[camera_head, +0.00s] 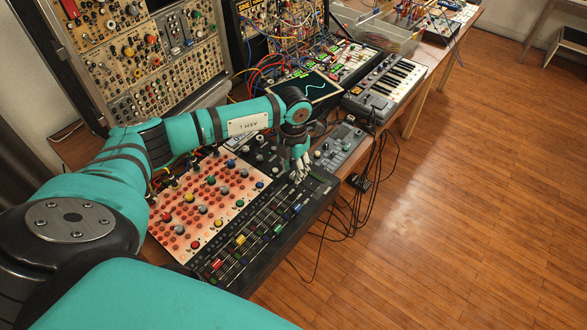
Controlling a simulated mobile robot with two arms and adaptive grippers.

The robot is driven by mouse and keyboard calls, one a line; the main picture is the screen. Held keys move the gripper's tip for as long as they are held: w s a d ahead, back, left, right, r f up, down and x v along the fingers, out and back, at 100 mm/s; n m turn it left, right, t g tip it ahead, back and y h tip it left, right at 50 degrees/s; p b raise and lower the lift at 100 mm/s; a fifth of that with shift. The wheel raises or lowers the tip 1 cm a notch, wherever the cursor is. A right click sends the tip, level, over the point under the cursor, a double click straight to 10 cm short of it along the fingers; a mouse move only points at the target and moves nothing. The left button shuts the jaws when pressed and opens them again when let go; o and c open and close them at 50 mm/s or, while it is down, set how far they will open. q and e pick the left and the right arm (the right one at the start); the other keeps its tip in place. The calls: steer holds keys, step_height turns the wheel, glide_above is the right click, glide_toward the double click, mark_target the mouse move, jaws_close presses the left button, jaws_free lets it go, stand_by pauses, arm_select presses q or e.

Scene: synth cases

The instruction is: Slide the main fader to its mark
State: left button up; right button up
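The mixer (258,272) lies on the bench below my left arm, with a pinkish-orange knob panel and a dark fader strip (262,237) along its front. The fader caps include red, yellow, green and blue ones. I cannot tell which is the main fader, and its mark is not readable. My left gripper (299,175) points down at the right end of the mixer, over or beside the faders there. Its pale fingers are small in the picture; whether they touch a fader or are closed on one is unclear. My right gripper is not in view.
A grey box with knobs (338,148) sits just right of my gripper. A small keyboard (385,85), a screen (312,88) and patch cables stand behind. Modular racks (150,60) rise at the back left. Black cables (350,210) hang off the bench's right edge.

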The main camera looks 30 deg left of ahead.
arm_select(q)
steer(key=shift+f, duration=0.6)
jaws_close()
